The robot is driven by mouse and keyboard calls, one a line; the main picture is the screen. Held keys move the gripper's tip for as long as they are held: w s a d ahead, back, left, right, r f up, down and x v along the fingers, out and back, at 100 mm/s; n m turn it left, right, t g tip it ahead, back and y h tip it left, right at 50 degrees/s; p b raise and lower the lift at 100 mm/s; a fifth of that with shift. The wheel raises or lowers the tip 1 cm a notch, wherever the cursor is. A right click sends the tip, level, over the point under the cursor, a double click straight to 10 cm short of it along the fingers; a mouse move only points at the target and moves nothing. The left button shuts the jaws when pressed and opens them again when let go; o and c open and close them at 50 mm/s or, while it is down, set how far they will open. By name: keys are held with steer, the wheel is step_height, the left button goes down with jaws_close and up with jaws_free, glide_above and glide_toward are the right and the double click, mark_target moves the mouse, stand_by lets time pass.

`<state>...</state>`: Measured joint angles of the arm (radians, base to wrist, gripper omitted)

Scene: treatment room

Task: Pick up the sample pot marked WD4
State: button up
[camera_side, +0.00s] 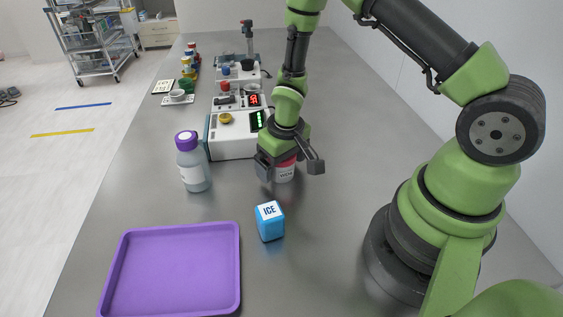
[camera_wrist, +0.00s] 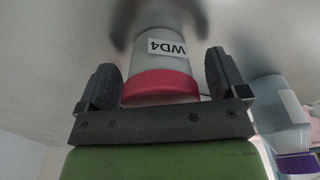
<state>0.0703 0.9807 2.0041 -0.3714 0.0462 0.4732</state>
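The sample pot (camera_side: 285,173) is a pale pot with a red lid, standing on the grey bench in front of the white machine. In the wrist view the pot (camera_wrist: 160,62) shows its white label marked WD4, which appears upside down, and its red lid is closest to my gripper. My gripper (camera_side: 289,167) is over the pot from above, with one finger on each side. In the wrist view my gripper (camera_wrist: 161,77) is open, with a narrow gap at the right finger. The side view also shows room between the pot and the right finger.
A blue ICE box (camera_side: 270,222) stands in front of the pot. A purple tray (camera_side: 231,270) lies at front left. A bottle with a purple cap (camera_side: 193,166) stands left of my gripper. The white machine (camera_side: 232,137) is close behind. The bench right of the pot is clear.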

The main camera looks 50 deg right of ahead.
steer(key=c, duration=0.9)
steer(key=shift+o, duration=0.2)
steer(key=shift+r, duration=0.15)
